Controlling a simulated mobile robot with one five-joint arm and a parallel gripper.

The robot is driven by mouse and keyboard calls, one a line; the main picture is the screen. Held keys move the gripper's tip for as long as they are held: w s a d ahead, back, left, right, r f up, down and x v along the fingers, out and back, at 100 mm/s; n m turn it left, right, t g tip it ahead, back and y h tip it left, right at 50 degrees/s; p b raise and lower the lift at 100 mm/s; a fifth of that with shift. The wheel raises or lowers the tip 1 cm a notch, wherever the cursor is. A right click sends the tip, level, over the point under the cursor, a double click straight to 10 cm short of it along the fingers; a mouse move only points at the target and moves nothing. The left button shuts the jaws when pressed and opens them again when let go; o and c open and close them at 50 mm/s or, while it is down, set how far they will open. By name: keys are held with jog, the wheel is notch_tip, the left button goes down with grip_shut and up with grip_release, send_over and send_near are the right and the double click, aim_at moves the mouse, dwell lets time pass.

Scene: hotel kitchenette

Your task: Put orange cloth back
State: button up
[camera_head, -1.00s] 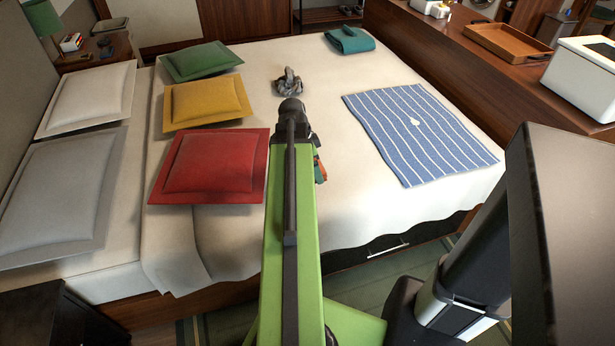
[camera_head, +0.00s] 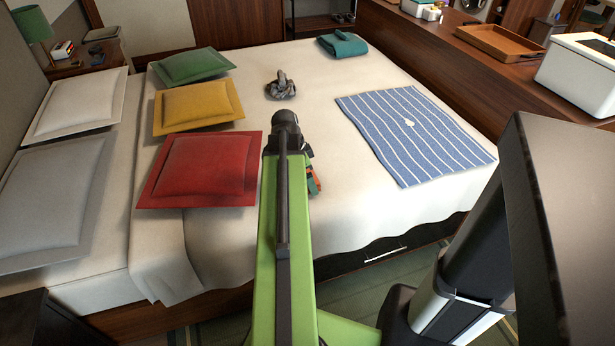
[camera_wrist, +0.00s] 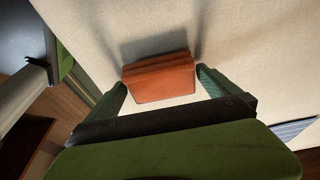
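The orange cloth (camera_wrist: 160,80) is a small folded bundle in the wrist view, between the green fingers of my gripper (camera_wrist: 162,84). The fingers meet its left and right sides, and my gripper appears shut on it. A dark shadow lies on the pale bedspread beside it. In the head view only a small orange patch of the cloth (camera_head: 313,183) shows beside my arm, over the near part of the bed (camera_head: 350,215). My arm hides most of my gripper there.
Red (camera_head: 202,168), yellow (camera_head: 198,106) and green (camera_head: 192,67) pillows lie left of my arm. A blue striped towel (camera_head: 415,135) and folded teal cloth (camera_head: 342,45) lie right. A wooden counter (camera_head: 470,75) holds a tray (camera_head: 499,42).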

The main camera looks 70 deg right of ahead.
jog(key=p+v, duration=1.2)
jog(key=shift+r, duration=0.2)
